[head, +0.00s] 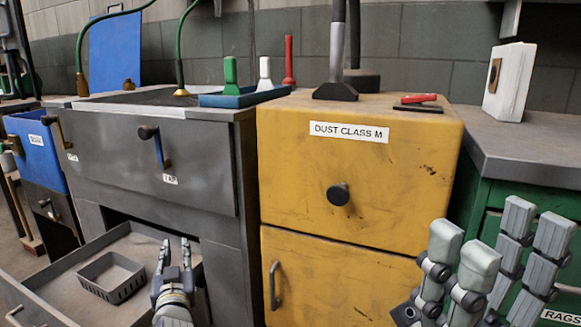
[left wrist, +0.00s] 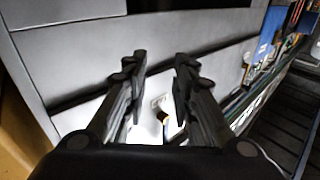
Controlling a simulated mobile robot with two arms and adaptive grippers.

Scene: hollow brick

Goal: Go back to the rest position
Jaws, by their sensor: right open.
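My left gripper (head: 175,246) is in front of the grey cabinet, over the right part of its pulled-out lower drawer (head: 50,275). Its fingers point up in the head view. In the left wrist view my left gripper (left wrist: 160,62) has its fingers apart with nothing held between them; grey panels and a small white label show beyond. My right gripper (head: 497,245) is large at the lower right of the head view, in front of the green cabinet. Its fingers are spread apart and hold nothing.
A grey basket (head: 111,277) lies in the open drawer, left of my left gripper. A yellow cabinet (head: 360,160) stands between the grippers, its knob (head: 338,194) and lower handle (head: 275,285) sticking out. A green cabinet (head: 485,205) stands at the right.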

